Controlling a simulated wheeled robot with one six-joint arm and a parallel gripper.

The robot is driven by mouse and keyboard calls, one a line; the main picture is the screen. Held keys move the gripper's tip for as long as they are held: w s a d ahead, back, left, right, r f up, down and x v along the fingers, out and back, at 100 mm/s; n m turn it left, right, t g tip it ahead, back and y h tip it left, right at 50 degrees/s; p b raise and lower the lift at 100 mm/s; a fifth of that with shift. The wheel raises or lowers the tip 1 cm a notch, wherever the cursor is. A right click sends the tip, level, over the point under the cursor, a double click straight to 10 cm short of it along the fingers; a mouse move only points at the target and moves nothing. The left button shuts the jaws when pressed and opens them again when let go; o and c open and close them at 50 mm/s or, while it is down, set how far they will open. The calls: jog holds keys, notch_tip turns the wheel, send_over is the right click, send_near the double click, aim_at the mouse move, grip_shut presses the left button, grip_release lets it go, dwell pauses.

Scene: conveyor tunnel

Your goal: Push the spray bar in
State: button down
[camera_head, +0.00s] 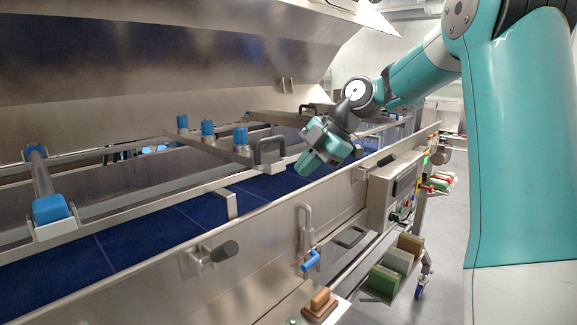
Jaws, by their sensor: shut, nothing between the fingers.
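The spray bar appears to be the flat metal crosspiece (222,150) with several blue nozzles on top, lying across the conveyor frame. A dark grey loop handle (270,143) stands at its near end. My gripper (303,169) is shut and empty, tilted down to the left. In the picture it is just right of the handle, over the near side of the blue belt. A small gap shows between gripper and handle; the depth between them is hard to judge. Whether the bar is fully seated cannot be told.
A metal roller with blue end holders (52,208) lies across the frame at left. The near side wall carries a dark knob (224,251), a blue-handled valve (311,260) and a control box (393,190). A raised metal hood (170,60) hangs above. A cart with brushes stands lower right.

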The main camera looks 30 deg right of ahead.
jog(key=shift+w+a+f+p, duration=0.25)
jog(key=shift+w+p, duration=0.2)
jog(key=shift+w, duration=0.3)
jog(key=shift+w+a+f+p, duration=0.2)
jog(key=shift+w+a+p, duration=0.2)
jog(key=shift+w, duration=0.35)
jog(key=shift+w+a+f+p, duration=0.25)
jog(key=shift+w+p, duration=0.2)
jog(key=shift+w, duration=0.3)
jog(key=shift+w, duration=0.1)
